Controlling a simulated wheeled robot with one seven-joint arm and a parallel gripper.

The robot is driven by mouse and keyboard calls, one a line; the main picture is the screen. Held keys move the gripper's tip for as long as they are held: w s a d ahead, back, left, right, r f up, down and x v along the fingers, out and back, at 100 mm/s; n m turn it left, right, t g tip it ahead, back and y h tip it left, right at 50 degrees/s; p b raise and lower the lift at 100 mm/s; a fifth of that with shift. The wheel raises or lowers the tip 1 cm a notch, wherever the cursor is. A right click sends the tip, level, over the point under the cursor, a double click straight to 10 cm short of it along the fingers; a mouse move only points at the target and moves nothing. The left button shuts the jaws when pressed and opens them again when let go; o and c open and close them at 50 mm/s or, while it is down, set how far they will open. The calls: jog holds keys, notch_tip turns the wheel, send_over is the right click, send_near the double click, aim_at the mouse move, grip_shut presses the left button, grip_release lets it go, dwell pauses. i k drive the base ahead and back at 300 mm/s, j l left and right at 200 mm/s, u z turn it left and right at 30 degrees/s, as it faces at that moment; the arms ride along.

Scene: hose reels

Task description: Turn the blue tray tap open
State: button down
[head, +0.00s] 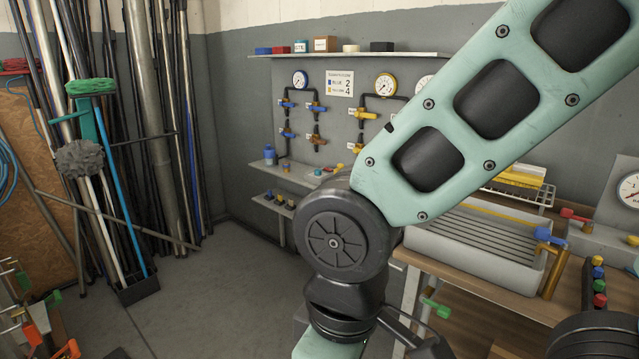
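A tap with a blue handle (550,237) stands at the right end of the pale ribbed tray (424,243), on a brass-coloured upright pipe (554,272). The handle lies slanted across the pipe's top. Whether the tap is open or shut cannot be told. A second tap with a red handle (575,216) is just behind it. My arm crosses the middle of the view and hides the tray's left part. No gripper fingers are visible, so my gripper's place relative to the tap cannot be told.
The tray rests on a wooden bench (470,275). A rack of coloured knobs (598,285) stands right of the tap. A green handle (435,308) juts from the bench front. A wall panel holds gauges and small valves (317,108). Poles (160,110) lean at left; the floor (225,280) between is clear.

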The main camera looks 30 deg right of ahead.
aim_at(542, 234)
jog(key=z, duration=1.6)
jog(key=i+j+z, duration=0.15)
jog(key=j+z, duration=0.2)
jog(key=j, duration=0.2)
jog(key=j+z, duration=0.3)
jog(key=j, duration=0.25)
jog(key=i, duration=0.05)
